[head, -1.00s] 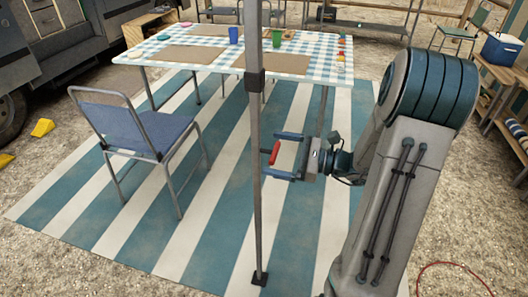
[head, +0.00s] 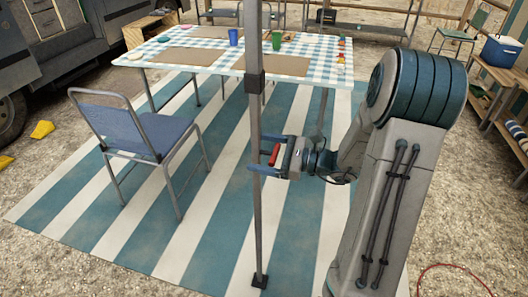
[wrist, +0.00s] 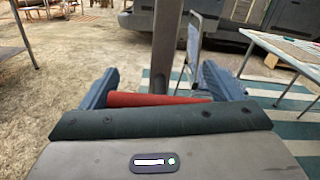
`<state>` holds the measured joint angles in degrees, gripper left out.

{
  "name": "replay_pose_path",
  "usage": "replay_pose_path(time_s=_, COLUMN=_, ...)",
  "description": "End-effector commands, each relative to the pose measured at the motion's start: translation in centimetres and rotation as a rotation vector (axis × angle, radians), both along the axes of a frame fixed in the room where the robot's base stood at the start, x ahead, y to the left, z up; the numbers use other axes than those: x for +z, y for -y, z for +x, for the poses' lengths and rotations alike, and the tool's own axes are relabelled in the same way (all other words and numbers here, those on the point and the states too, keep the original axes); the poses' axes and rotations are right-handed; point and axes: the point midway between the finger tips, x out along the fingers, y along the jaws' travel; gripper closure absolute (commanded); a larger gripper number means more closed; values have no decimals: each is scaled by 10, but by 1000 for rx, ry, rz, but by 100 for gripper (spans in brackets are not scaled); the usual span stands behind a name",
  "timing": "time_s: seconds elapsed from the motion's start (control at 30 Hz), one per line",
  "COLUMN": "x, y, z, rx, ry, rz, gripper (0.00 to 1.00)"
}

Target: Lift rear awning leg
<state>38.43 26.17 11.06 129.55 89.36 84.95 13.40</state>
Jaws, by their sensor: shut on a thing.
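The rear awning leg (head: 256,200) is an upright grey pole with a dark collar (head: 255,82) and a small foot plate (head: 260,281) on the mat. A short red handle (head: 274,155) stands upright just right of the leg; how it joins the leg is hidden. My gripper (head: 267,153) reaches in from the right, fingertips at the leg, one finger above the other, shut on the red handle between them. In the wrist view the red handle (wrist: 155,99) spans between both blue fingers, with the leg (wrist: 164,40) behind it.
A blue folding chair (head: 150,135) stands left of the leg on the striped mat (head: 225,220). A table with checked cloth (head: 325,60) and several cups stands behind. A bench with a cooler (head: 502,48) is at the right. The mat in front is clear.

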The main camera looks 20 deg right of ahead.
Motion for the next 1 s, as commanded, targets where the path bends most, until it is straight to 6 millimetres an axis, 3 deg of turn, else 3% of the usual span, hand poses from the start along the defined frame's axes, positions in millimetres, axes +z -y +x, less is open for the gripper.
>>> replay_pose_path(time_s=0.8, x=115, y=0, z=0, rx=0, ry=0, rz=1, gripper=56)
replay_pose_path(time_s=1.0, x=127, y=0, z=0, rx=0, ry=-1, rz=3, gripper=55)
